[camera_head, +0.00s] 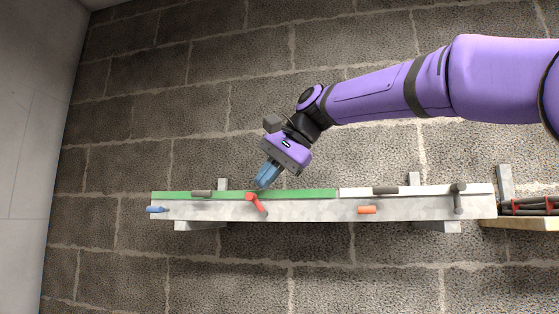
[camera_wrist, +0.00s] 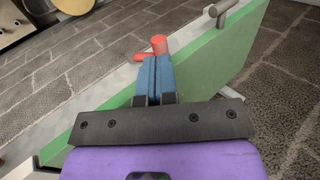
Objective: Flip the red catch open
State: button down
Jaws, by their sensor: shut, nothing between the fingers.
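The red catch (camera_head: 256,202) is a small cranked lever on the light front face of a long rail (camera_head: 310,209), near its middle. It leans, with its upper end by the green strip (camera_head: 310,193) along the rail's top. My gripper (camera_head: 264,183) is shut and empty, its blue fingers pointing down just above the catch. In the wrist view the red catch (camera_wrist: 158,45) shows right beyond the fingertips, partly hidden behind them. I cannot tell whether the fingers touch it.
The rail also carries a blue peg (camera_head: 156,210), an orange peg (camera_head: 367,210), a dark grey lever (camera_head: 458,198) and dark handles (camera_head: 385,190) on top. Dark cables (camera_head: 530,206) lie beyond its right end.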

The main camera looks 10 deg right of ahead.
jog(key=shift+x, duration=0.85)
jog(key=shift+a, duration=0.1)
jog(key=shift+a+g+h, duration=0.3)
jog(key=shift+h, duration=0.6)
jog(key=shift+w+a+f+g+h, duration=0.1)
jog(key=shift+w+a+g+h, duration=0.1)
jog(key=shift+h, duration=0.4)
jog(key=shift+w+a+g+h, duration=0.1)
jog(key=shift+g+h, duration=0.1)
jog(key=shift+h, duration=0.4)
jog(key=shift+s, duration=0.1)
jog(key=shift+d, duration=0.15)
jog(key=shift+s+d, duration=0.3)
jog(key=shift+d, duration=0.3)
